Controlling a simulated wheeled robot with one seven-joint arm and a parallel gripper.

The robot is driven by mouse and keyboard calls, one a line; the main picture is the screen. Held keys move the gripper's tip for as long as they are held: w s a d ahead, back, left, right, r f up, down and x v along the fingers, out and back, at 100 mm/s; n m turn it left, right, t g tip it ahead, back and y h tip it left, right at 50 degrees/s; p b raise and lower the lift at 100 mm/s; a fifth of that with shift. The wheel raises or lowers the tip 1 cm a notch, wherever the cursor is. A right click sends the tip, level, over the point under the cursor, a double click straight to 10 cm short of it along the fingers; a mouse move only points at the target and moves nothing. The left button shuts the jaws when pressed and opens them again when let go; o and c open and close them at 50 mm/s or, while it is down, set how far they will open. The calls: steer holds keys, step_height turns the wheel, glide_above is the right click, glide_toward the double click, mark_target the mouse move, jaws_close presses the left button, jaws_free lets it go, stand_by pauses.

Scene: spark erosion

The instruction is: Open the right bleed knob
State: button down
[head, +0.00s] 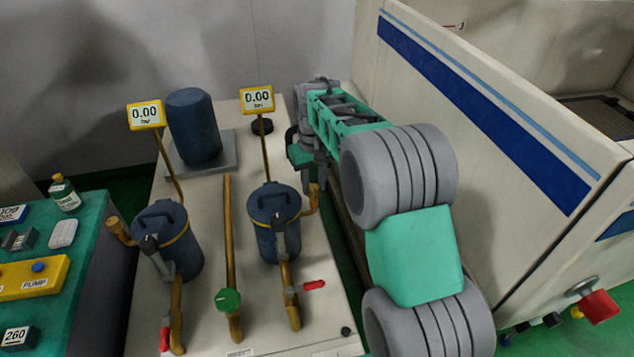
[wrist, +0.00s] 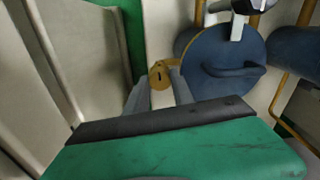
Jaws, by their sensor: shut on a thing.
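The right filter housing (head: 275,222) is a blue pot with a handled lid; its lid (wrist: 225,68) fills the right of the wrist view. The right bleed knob (wrist: 158,76) is a small brass round piece with a dark slot, beside this lid. In the head view a brass elbow (head: 312,200) stands on the right side of the housing, below my gripper (head: 313,180). In the wrist view my gripper (wrist: 160,88) has its two grey fingers on either side of the knob and is shut on it. The fingertip contact is partly hidden.
A left filter housing (head: 168,240) stands beside the right one. Two gauges (head: 145,115) (head: 257,99) read 0.00 bar. A red-handled valve (head: 310,286) and a green knob (head: 228,299) are in front. The large cream machine (head: 480,130) is close on the right of my arm.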

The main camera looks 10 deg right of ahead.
mark_target(314, 187)
steer(key=shift+s+f, duration=0.1)
steer(key=shift+s, duration=0.05)
steer(key=c, duration=1.1)
jaws_free()
steer(key=shift+r, duration=0.2)
steer(key=shift+r, duration=0.35)
step_height(314, 187, up, 7)
steer(key=shift+f+b, duration=0.1)
steer(key=shift+b, duration=0.25)
